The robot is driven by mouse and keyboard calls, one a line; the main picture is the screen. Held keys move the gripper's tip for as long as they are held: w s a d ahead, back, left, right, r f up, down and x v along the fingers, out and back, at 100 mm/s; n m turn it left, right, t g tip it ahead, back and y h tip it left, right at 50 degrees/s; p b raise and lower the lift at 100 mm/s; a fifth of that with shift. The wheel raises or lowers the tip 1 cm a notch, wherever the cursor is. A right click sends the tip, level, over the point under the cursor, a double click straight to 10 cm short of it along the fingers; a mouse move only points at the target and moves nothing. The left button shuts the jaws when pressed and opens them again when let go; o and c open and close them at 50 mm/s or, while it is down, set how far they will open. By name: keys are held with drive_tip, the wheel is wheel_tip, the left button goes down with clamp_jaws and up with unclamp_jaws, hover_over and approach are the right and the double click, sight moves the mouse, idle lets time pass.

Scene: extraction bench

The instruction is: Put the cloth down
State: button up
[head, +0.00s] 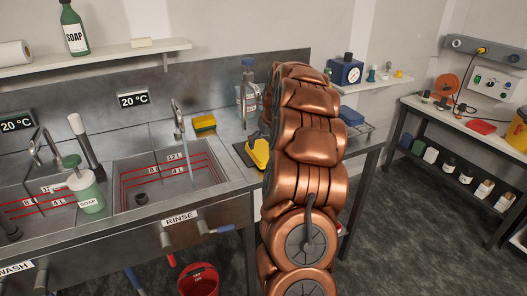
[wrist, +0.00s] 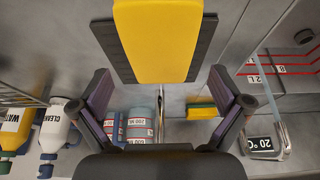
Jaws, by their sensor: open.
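A flat yellow piece, which looks like the cloth (wrist: 157,40), lies on a dark grey mat (wrist: 206,48) at the top of the wrist view. In the head view the cloth (head: 259,153) shows on the bench right of the rinse sink, partly hidden by my arm. My gripper (wrist: 162,98) is open, its two purple-padded fingers wide apart. Nothing is held between them, and the cloth lies clear of them in the picture. In the head view my arm hides the gripper.
The rinse sink (head: 165,180) is left of the cloth. A yellow-green sponge (head: 204,126) lies behind the sink, near the tap (head: 178,118). A labelled bottle (head: 247,92) stands at the back of the bench. A red bucket (head: 198,281) is on the floor.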

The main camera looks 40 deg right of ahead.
drive_tip(key=b+v, duration=0.1)
drive_tip(key=v, duration=0.5)
drive_tip(key=shift+r, duration=0.4)
drive_tip(key=s+a+n+g+y, duration=0.1)
drive_tip(key=s+a, duration=0.3)
drive_tip(key=a, duration=1.1)
drive_tip(key=s+a+n+g+y, duration=0.15)
drive_tip(key=s+a, duration=0.25)
drive_tip(key=a, duration=1)
drive_tip(key=s+a+f+g, duration=0.1)
drive_tip(key=s+a, duration=0.3)
drive_tip(key=s, duration=0.4)
drive_tip(key=s+a+f+n+g, duration=0.1)
drive_tip(key=s+a+f, duration=0.2)
drive_tip(key=s, duration=0.6)
drive_tip(key=s+a+f+g+h, duration=0.1)
drive_tip(key=s+a+f, duration=0.1)
drive_tip(key=s+a, duration=0.4)
drive_tip(key=s, duration=0.3)
drive_tip(key=shift+a+f+g, duration=0.25)
drive_tip(key=shift+f+g, duration=0.1)
drive_tip(key=shift+f, duration=0.05)
drive_tip(key=shift+s, duration=0.15)
